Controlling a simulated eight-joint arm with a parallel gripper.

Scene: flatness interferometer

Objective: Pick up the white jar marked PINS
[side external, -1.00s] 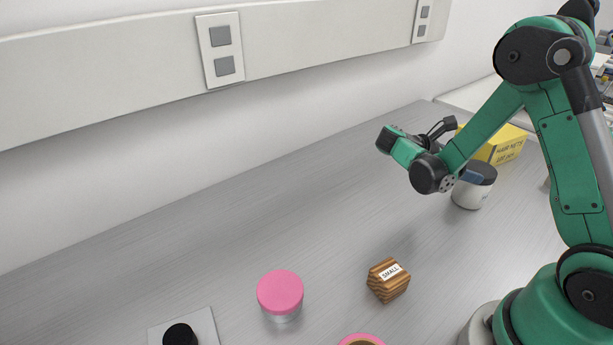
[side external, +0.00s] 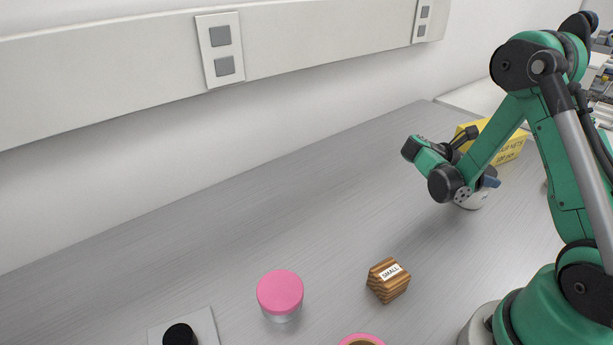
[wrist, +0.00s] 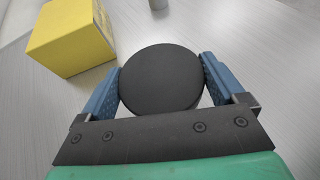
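The white jar (side external: 470,199) with a dark lid stands on the bench at the right in the side view, mostly hidden behind my gripper (side external: 488,182). Its marking is not readable now. In the wrist view the round dark lid (wrist: 160,80) fills the space between the two blue fingers of my gripper (wrist: 162,66). One finger is on each side of the lid, close to its edge. The fingers are spread apart, and I cannot see firm contact.
A yellow hair-nets box (side external: 508,147) stands close behind the jar; it also shows in the wrist view (wrist: 70,38). A pink-lidded jar (side external: 280,292), a wooden block marked SMALL (side external: 388,280) and a black knob on a plate (side external: 181,335) are at the front. The bench's middle is clear.

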